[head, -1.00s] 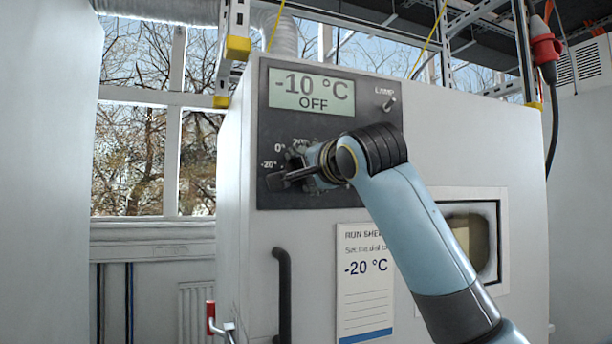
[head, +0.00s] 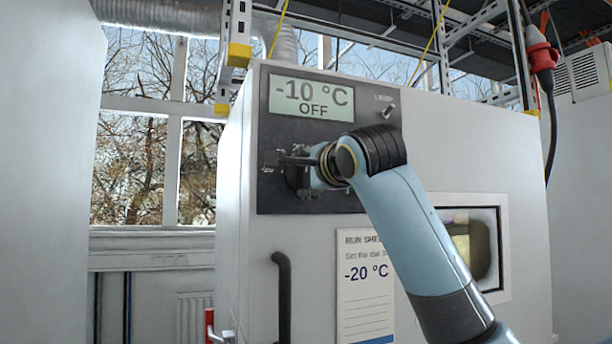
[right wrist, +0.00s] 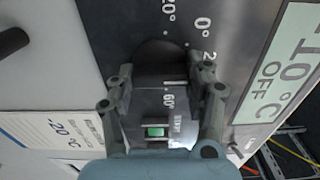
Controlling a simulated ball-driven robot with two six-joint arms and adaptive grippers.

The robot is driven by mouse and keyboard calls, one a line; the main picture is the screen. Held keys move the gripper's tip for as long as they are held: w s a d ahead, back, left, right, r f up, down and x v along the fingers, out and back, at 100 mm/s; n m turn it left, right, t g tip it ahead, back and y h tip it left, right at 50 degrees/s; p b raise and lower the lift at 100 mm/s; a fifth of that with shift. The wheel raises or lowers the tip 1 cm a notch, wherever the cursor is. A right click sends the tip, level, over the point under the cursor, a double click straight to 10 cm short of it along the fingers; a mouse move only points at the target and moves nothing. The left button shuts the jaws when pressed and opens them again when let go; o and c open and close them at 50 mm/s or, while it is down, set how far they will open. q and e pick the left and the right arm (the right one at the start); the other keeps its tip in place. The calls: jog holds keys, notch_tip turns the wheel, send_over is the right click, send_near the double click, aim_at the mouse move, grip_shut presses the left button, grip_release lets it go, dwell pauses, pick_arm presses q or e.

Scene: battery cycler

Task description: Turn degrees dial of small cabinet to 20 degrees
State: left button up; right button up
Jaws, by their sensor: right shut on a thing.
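The small cabinet (head: 470,150) has a dark control panel (head: 330,200) with a display (head: 311,97) reading "-10 °C OFF". The round black degrees dial (right wrist: 160,52) sits on this panel, with the marks 0° and 60° legible beside it in the right wrist view. My right gripper (head: 293,168) is at the dial, which it largely hides in the head view. In the right wrist view the fingers of my right gripper (right wrist: 165,80) are on both sides of the dial, shut on it. The dial's pointer is not clear. My left gripper is not in view.
A run sheet (head: 364,300) on the cabinet front reads "-20 °C". A lamp switch (head: 389,108) is at the panel's upper right. A black door handle (head: 283,295) is below the panel, and a window (head: 470,245) is at the right.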

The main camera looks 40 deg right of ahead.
jog(key=o, duration=1.2)
jog(key=shift+s, duration=0.15)
jog(key=v, duration=0.7)
jog(key=shift+s, duration=0.1)
